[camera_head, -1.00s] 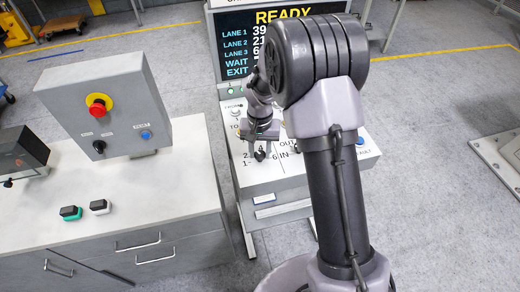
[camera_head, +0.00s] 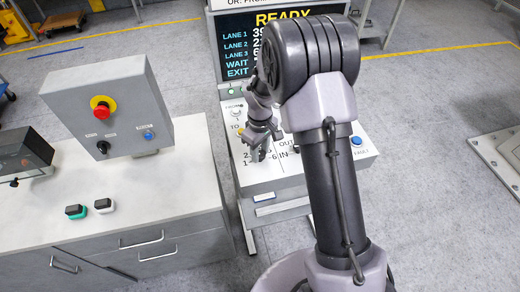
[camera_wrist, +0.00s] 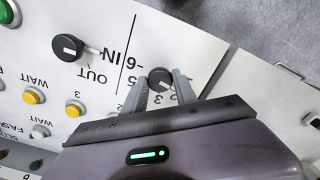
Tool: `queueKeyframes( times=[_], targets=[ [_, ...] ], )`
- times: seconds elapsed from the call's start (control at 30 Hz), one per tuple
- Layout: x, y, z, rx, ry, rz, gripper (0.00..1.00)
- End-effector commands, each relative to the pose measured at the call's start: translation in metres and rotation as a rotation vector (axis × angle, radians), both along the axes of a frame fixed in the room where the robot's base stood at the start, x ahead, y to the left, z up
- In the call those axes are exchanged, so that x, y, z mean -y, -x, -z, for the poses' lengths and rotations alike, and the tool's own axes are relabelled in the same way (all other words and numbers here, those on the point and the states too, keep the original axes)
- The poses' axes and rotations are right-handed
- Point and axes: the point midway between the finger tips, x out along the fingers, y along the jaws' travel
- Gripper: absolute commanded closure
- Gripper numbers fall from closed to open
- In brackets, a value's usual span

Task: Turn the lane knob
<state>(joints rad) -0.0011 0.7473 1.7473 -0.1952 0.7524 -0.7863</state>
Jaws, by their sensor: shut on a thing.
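The lane knob (camera_wrist: 160,79) is a dark round knob on the white sloped panel, with the numerals 2, 3 and 6 showing around it. My gripper (camera_wrist: 158,84) has one finger on each side of the knob and is shut on it in the wrist view. The way the knob points is hard to tell. In the head view my gripper (camera_head: 257,154) reaches down to the dial on the panel (camera_head: 283,184), and the knob is mostly hidden there by the fingers.
A second black knob (camera_wrist: 68,47) marked IN and OUT sits close beside the lane knob. Yellow buttons (camera_wrist: 34,96) are nearby. A blue FAULT button (camera_head: 357,141) is at the panel's right. A READY screen (camera_head: 240,45) stands behind. A cabinet with a control box (camera_head: 125,110) is at left.

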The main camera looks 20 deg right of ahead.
Motion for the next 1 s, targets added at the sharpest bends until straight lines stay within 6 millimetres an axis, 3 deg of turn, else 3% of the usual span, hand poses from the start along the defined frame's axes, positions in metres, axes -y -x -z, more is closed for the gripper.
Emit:
queueKeyframes(
  times=[0.4, 0.97, 1.0],
  targets=[
    [0.0000, -0.0009, -0.0012, 0.003, 0.000, -0.180, 1.00],
    [0.0001, -0.0010, -0.0009, 0.003, 0.000, -0.210, 1.00],
    [0.0001, -0.0010, -0.0009, 0.003, 0.000, -0.210, 0.64]
  ],
)
